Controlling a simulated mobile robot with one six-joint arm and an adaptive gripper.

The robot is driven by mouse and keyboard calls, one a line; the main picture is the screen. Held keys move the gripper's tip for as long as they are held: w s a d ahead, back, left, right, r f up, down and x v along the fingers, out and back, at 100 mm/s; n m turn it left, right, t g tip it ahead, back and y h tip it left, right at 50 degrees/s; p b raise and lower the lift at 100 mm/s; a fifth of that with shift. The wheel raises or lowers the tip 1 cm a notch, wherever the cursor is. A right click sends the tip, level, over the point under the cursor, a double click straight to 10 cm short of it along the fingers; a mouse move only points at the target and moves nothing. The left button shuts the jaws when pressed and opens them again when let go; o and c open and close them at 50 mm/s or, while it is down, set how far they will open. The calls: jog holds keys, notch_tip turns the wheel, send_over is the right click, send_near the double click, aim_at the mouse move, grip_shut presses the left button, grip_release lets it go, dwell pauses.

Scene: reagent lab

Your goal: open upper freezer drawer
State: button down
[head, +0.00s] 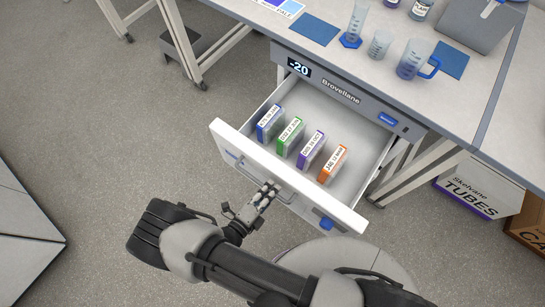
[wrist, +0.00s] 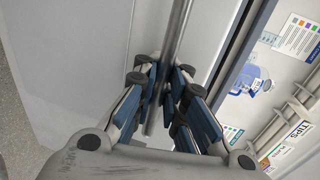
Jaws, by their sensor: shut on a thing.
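The upper freezer drawer (head: 345,215) is pulled well out from under the bench in the head view, its inside exposed. My gripper (head: 264,198) is at the drawer's front face, shut on its bar handle (head: 286,197). In the wrist view the grey handle bar (wrist: 178,30) runs between the blue-padded fingers of my gripper (wrist: 165,95). The fingers hide part of the bar. Several labelled boxes stand in a row in the drawer: blue (head: 268,123), green (head: 289,136), purple (head: 311,149) and orange (head: 333,164).
The freezer's top panel (head: 341,92) reads -20. Above it, the bench (head: 347,66) carries a cylinder (head: 357,22), a beaker (head: 380,44) and a jug (head: 411,62). Cartons (head: 478,193) stand on the floor at right.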

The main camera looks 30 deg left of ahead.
jog(key=shift+a+r, duration=0.1)
jog(key=shift+r, duration=0.05)
jog(key=c, duration=1.7)
grip_release()
jog(key=shift+o, duration=0.2)
jog(key=shift+s, duration=0.1)
jog(key=d+v, duration=0.1)
jog(key=v, duration=1.1)
jog(key=shift+a, duration=0.35)
